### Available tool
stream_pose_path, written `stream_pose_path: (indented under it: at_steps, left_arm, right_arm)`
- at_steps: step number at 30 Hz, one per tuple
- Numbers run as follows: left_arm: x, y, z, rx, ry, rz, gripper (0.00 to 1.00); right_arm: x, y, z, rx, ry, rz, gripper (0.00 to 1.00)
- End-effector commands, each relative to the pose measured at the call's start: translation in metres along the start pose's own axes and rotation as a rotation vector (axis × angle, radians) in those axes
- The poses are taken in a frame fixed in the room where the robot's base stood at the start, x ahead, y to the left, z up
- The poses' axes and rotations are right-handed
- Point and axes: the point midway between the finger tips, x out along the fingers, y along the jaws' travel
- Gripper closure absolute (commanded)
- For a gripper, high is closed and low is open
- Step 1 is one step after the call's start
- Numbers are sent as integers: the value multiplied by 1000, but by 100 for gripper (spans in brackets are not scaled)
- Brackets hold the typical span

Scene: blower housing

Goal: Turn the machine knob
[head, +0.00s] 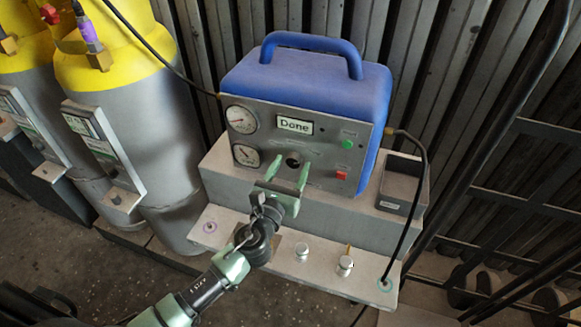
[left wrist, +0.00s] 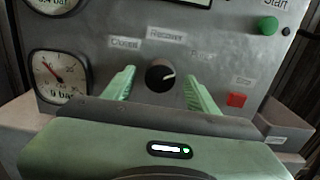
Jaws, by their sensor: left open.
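The blue recovery machine (head: 300,85) stands on a grey stepped base, its grey front panel facing me. The black round knob (head: 293,159) is at the middle of the panel. In the left wrist view, the knob (left wrist: 160,76) has a white mark pointing right and slightly up, toward the faint "Purge" label; "Closed" and "Recover" labels sit above it. My left gripper (head: 290,173) is open in front of the panel, one green finger on each side of the knob, with gaps visible between fingers and knob. The display (head: 294,125) reads "Done". My right gripper is out of view.
Two gauges (head: 241,119) are left of the knob. A green Start button (head: 347,144) and a red Stop button (head: 341,175) are to its right. Yellow-topped grey cylinders (head: 125,105) stand at left. A small open bin (head: 402,184) and a black hose are at right.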

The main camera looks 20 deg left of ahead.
Motion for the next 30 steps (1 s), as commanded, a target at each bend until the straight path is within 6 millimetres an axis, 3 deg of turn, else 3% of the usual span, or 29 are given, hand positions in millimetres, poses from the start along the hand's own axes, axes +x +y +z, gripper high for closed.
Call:
stream_pose_path:
  at_steps: [2, 8, 9, 20, 30]
  left_arm:
    - [0, 0, 0, 0, 0, 0, 42]
    - [0, 0, 0, 0, 0, 0, 97]
    - [0, 0, 0, 0, 1, 0, 100]
    - [0, 0, -1, -65, 1, 0, 100]
    - [0, -1, -2, -319, 1, 1, 100]
  right_arm:
    - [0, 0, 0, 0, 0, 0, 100]
    - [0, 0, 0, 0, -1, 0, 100]
    - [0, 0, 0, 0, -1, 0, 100]
    - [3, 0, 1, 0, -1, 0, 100]
    - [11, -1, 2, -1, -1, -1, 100]
